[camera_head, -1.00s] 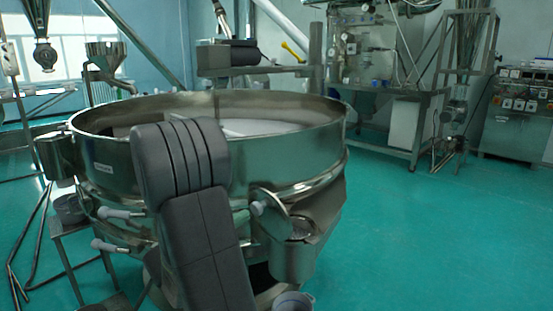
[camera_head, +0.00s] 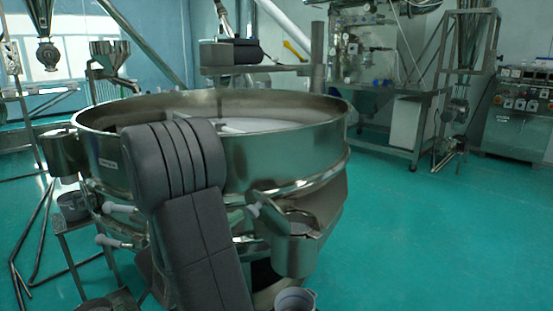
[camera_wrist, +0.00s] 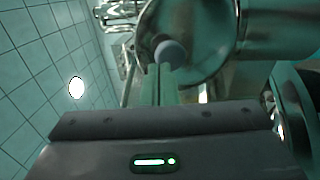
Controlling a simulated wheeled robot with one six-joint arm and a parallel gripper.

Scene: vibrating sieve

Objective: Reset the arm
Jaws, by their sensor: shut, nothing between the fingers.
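My gripper shows in the wrist view (camera_wrist: 160,72) as two narrow fingers side by side. They are shut with nothing between them. A round grey knob (camera_wrist: 172,53) shows just past the fingertips; I cannot tell whether they touch it. A shiny curved metal part (camera_wrist: 190,25) lies behind the knob. In the head view, my dark grey arm stands in front of the vibrating sieve (camera_head: 290,155), a wide round steel drum, and hides part of its front. My gripper is not discernible there. A steel outlet (camera_head: 292,245) with a tilted plate (camera_head: 272,213) sticks out of the sieve's front right.
A grey cup (camera_head: 295,299) stands below the outlet. A small stand with a pot (camera_head: 73,207) is at the left. A steel workbench (camera_head: 415,155) and a control cabinet (camera_head: 515,115) stand at the back right. The green floor (camera_head: 440,240) at the right is clear.

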